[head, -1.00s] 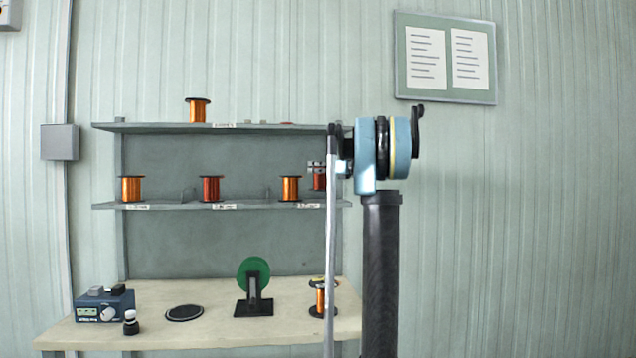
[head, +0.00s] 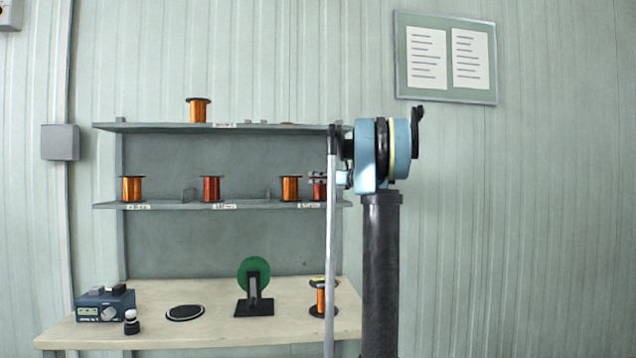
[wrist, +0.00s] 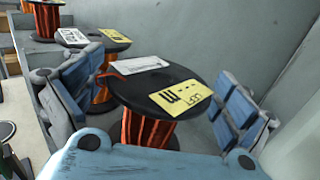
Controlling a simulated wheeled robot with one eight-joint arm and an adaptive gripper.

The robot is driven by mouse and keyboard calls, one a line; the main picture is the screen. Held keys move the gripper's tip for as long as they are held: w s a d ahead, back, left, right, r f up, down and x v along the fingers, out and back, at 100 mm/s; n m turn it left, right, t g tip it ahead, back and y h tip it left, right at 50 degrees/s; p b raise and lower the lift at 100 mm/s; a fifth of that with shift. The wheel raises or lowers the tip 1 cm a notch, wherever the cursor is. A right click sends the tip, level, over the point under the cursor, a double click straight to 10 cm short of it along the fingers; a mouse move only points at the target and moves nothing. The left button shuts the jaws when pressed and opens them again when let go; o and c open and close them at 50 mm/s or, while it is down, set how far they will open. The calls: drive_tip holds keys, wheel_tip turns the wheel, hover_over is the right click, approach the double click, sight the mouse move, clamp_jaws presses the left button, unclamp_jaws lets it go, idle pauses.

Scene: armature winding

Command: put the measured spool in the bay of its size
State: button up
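A dark red spool (head: 318,190) with black flanges is at the right end of the middle shelf (head: 240,206), partly hidden by my arm. In the wrist view the spool (wrist: 145,128) stands upright, with a yellow and a white label on its top flange. In the head view my gripper (head: 322,179) is at the spool's upper half. The spool's lower end is level with the shelf or just above it; contact is unclear.
An orange spool (head: 290,188) stands close to the left in the same bay. Low dividers (head: 188,195) part the bays. Other spools (head: 132,188) stand on the shelves. The bench (head: 215,325) below holds a blue meter (head: 104,303), a green disc stand (head: 253,280) and another spool.

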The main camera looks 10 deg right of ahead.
idle(0.4)
drive_tip(key=v, duration=1.2)
drive_tip(key=shift+r, duration=0.1)
drive_tip(key=s+a+f+n+g+h, duration=0.2)
drive_tip(key=s+a+f+n+g, duration=0.2)
drive_tip(key=s+a+f+n, duration=0.55)
drive_tip(key=s+a+f+n+g+h, duration=0.2)
drive_tip(key=s+a+f+n+g, duration=0.3)
drive_tip(key=s+f, duration=0.85)
drive_tip(key=s+d+f+n+h, duration=0.1)
drive_tip(key=s+f+n+h, duration=0.2)
drive_tip(key=s+f, duration=0.5)
drive_tip(key=s+d+f+n+g+h, duration=0.1)
drive_tip(key=s+d+f+n+h, duration=0.1)
drive_tip(key=s+f+n, duration=0.3)
drive_tip(key=s+d+f+n+h, duration=0.2)
drive_tip(key=s+f+n+h, duration=0.1)
drive_tip(key=s+f, duration=0.9)
drive_tip(key=shift+f+n+g+h, duration=0.3)
drive_tip(key=shift+n+h, duration=0.1)
drive_tip(key=shift+n, duration=0.45)
drive_tip(key=shift+s+d, duration=0.1)
drive_tip(key=shift+d, duration=0.05)
